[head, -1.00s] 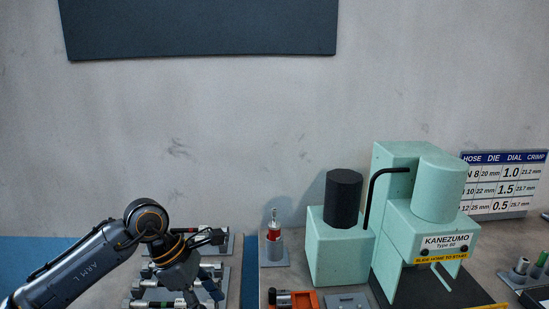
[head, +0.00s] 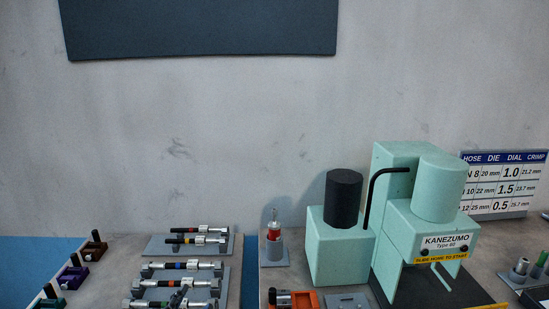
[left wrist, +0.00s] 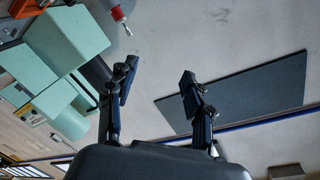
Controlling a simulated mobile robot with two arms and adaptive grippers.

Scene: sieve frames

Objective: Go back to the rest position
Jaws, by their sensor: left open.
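My left gripper (left wrist: 157,80) shows in the left wrist view with its two dark fingers spread apart and nothing between them. Past the fingers are the grey wall and a dark panel (left wrist: 235,92). The left arm is out of the head view, apart from a small dark shape at the bottom edge over the hose rack that I cannot identify for sure. My right gripper is in neither view.
A mint-green crimping machine (head: 412,215) stands right of centre. Left of it are a red-banded fitting in a grey holder (head: 274,255) and a rack of hoses (head: 150,247). Coloured holders (head: 73,273) sit at the left. A label chart (head: 505,185) stands at the right.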

